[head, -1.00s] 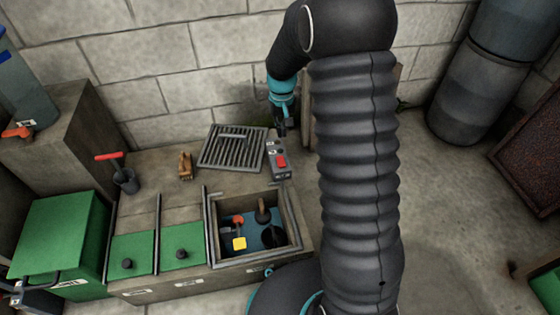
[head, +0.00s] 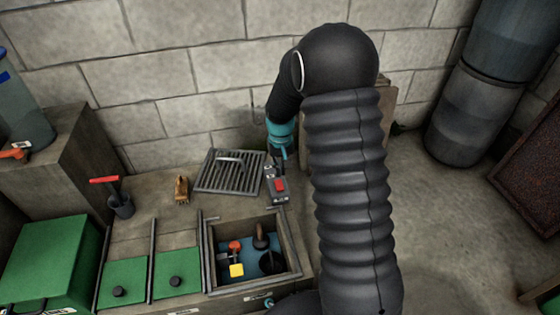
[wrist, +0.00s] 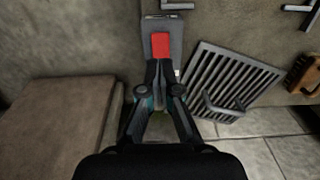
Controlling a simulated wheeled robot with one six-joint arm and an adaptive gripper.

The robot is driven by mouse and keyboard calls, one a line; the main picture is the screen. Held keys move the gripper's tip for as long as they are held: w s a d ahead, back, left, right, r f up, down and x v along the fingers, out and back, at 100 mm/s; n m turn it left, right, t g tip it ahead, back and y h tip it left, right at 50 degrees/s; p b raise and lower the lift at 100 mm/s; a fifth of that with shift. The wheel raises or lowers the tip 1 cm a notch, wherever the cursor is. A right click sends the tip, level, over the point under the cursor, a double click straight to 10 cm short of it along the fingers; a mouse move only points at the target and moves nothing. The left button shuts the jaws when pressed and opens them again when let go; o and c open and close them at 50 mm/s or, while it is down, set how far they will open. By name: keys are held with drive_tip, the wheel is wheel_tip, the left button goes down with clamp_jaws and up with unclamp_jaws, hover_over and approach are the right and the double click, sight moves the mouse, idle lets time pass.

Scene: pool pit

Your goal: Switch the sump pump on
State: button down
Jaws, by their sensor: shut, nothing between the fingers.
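A grey switch box (head: 277,198) with a red switch (head: 280,185) stands on the ledge behind the open pit. In the wrist view the red switch (wrist: 160,46) shows just beyond my fingertips on the grey box (wrist: 176,27). My gripper (head: 279,168) is at the wall-side end of the box, with its fingers together and empty. In the wrist view the shut fingertips (wrist: 161,66) overlap the box below the red switch; I cannot tell whether they touch it. The open pit (head: 211,262) holds blue water, a yellow block and dark round parts; I cannot tell which is the pump.
A metal grate (head: 229,181) with a handle lies left of the switch box. A wooden brush (head: 182,190) and a dark pot (head: 121,206) with a red-handled tool stand further left. Green lids (head: 177,274) cover the neighbouring bays. The wall is close behind my gripper.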

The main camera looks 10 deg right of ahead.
sight(279, 185)
wheel_tip(279, 185, down, 7)
drive_tip(key=shift+f+b, duration=0.2)
drive_tip(key=shift+b, duration=0.25)
drive_tip(key=shift+s+f, duration=0.1)
drive_tip(key=shift+f, duration=0.3)
drive_tip(key=shift+r, duration=0.15)
drive_tip(key=shift+w+r, duration=0.3)
drive_tip(key=shift+w, duration=0.45)
drive_tip(key=shift+r, duration=0.1)
